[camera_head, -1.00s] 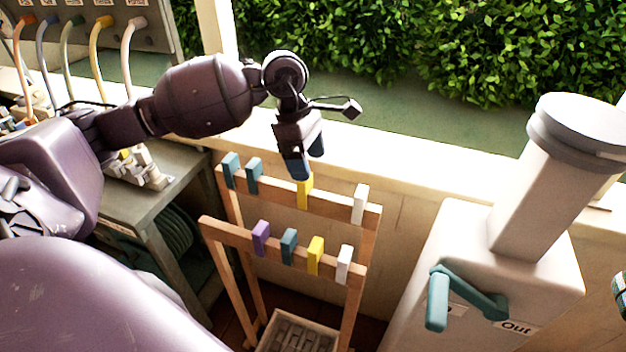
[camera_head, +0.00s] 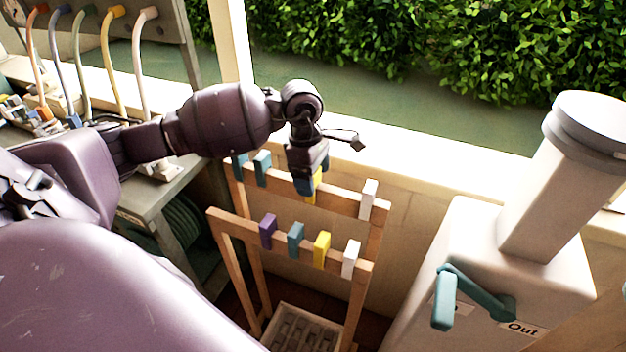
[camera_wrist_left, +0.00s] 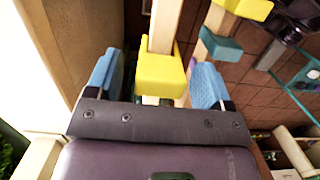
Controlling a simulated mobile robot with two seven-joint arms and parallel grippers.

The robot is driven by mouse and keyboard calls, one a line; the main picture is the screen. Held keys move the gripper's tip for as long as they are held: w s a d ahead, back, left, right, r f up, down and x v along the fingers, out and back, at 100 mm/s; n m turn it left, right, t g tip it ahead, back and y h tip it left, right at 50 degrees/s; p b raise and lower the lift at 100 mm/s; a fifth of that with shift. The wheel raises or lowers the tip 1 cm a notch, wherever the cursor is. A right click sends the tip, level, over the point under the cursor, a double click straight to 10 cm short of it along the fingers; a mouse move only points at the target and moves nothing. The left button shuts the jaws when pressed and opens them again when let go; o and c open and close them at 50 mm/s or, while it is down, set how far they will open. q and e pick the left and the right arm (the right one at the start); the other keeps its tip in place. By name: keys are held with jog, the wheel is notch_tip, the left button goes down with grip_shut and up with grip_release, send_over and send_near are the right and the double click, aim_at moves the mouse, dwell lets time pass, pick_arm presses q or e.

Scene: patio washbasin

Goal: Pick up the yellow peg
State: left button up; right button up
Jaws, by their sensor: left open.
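A wooden rack has a back rail (camera_head: 342,203) and a front rail (camera_head: 237,227), with coloured pegs on both. One yellow peg (camera_head: 318,182) sits on the back rail, partly hidden by my left gripper (camera_head: 308,187). That gripper points down over it, jaws open. In the left wrist view the yellow peg (camera_wrist_left: 160,74) lies between the two blue fingertips, with visible gaps on both sides. A second yellow peg (camera_head: 321,250) sits on the front rail and also shows at the top of the left wrist view (camera_wrist_left: 246,8). My right gripper is not seen.
Teal pegs (camera_head: 262,168) and a white peg (camera_head: 368,199) share the back rail. Purple (camera_head: 267,231), teal (camera_head: 296,239) and white (camera_head: 350,259) pegs flank the front yellow one. A pale unit with a teal handle (camera_head: 476,292) stands right; a low wall runs behind.

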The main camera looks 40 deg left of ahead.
pick_arm(q)
jog(key=shift+d+f, duration=0.15)
jog(key=shift+f, duration=0.65)
jog(key=c, duration=1)
notch_tip(320, 180, up, 20)
jog(key=shift+r+p, duration=0.1)
jog(key=shift+p, duration=0.25)
